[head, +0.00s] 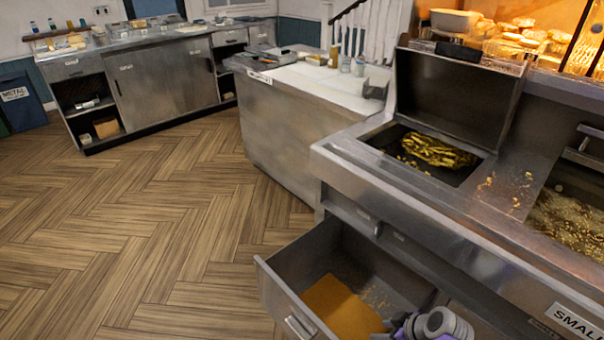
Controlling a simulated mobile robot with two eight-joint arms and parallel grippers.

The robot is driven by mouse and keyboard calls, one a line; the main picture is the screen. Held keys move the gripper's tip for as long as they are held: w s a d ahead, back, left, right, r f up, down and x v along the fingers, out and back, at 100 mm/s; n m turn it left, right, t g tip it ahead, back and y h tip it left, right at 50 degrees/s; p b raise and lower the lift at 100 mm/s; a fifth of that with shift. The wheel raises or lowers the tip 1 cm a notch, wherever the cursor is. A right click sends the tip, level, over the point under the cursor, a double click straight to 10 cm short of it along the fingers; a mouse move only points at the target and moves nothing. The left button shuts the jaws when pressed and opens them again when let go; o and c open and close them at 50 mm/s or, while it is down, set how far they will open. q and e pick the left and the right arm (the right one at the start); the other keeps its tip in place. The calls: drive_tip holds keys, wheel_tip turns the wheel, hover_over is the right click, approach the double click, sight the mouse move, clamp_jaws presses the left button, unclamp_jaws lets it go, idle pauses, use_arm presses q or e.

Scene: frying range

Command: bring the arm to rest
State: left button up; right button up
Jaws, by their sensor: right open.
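My right gripper (404,328) shows at the bottom edge, to the right of centre, in grey and purple. It is open, and I see nothing between its fingers, though the picture edge cuts it off. It appears in front of or over the right part of an open metal drawer (283,291); its height above the drawer is hard to tell. My left gripper is out of view.
The drawer juts from the steel frying range (390,190) and holds an orange-brown sheet (342,308). Golden fried food (437,151) lies in a well above. A counter (285,125) stands behind. The wooden floor (130,220) at left is clear.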

drive_tip(key=s+a+m+b, duration=0.1)
drive_tip(key=s+a+m+h+b, duration=0.1)
drive_tip(key=s, duration=0.1)
drive_tip(key=s+a+m+b, duration=0.1)
drive_tip(key=s, duration=0.1)
drive_tip(key=shift+g+h+b, duration=0.3)
drive_tip(key=shift+g, duration=0.1)
use_arm(q)
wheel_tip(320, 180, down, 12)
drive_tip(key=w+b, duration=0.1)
drive_tip(key=b, duration=0.5)
use_arm(e)
drive_tip(key=s+f+m+h, duration=0.25)
drive_tip(key=s+m, duration=0.25)
drive_tip(key=s, duration=0.5)
use_arm(q)
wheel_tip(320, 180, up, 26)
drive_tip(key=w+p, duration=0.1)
drive_tip(key=p, duration=2.1)
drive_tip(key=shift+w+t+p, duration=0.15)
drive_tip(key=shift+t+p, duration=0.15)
drive_tip(key=shift+p, duration=0.1)
use_arm(e)
wheel_tip(320, 180, up, 26)
drive_tip(key=w+t, duration=0.1)
drive_tip(key=shift+a, duration=0.2)
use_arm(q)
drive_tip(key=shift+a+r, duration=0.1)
use_arm(e)
drive_tip(key=shift+f, duration=0.1)
